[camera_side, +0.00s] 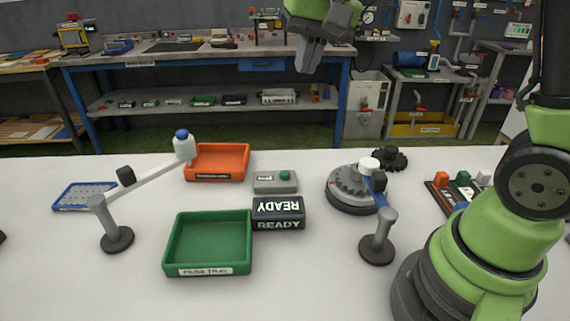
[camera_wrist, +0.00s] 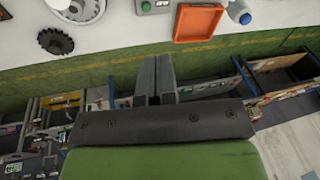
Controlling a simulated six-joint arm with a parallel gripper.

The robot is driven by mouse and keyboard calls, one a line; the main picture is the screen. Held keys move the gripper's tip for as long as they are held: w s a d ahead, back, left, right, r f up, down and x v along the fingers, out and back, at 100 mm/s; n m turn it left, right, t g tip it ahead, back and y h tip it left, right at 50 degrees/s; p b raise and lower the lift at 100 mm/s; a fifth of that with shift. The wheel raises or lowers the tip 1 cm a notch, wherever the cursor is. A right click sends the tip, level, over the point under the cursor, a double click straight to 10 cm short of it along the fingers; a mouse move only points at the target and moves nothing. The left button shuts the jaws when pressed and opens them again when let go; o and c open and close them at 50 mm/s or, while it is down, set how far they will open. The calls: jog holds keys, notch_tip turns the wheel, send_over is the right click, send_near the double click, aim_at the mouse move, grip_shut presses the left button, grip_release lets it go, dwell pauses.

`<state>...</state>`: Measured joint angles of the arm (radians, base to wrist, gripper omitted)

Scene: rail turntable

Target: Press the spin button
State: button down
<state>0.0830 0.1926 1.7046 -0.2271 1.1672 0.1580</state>
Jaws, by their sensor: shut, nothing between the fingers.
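The spin button is a small green button (camera_side: 285,175) on a grey box (camera_side: 266,183) behind the display reading READY (camera_side: 279,212). My gripper (camera_side: 308,62) is shut and empty. It hangs high above the table, apart from the button. Its fingers (camera_wrist: 156,70) are together in the wrist view.
An orange tray (camera_side: 246,164) is left of the box and a green tray (camera_side: 171,243) in front. A pivoting arm with a white bottle (camera_side: 184,147) spans the left side. A black gear (camera_side: 389,158) lies behind the turntable. The air above the box is clear.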

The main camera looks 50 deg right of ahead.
jog(key=w+d+f+m+g, duration=0.1)
jog(key=w+d+f+g, duration=0.1)
jog(key=w+f, duration=0.4)
jog(key=m+g, duration=0.1)
send_over(285, 173)
notch_tip(285, 173, down, 6)
jog(key=shift+h, duration=0.3)
notch_tip(285, 173, down, 14)
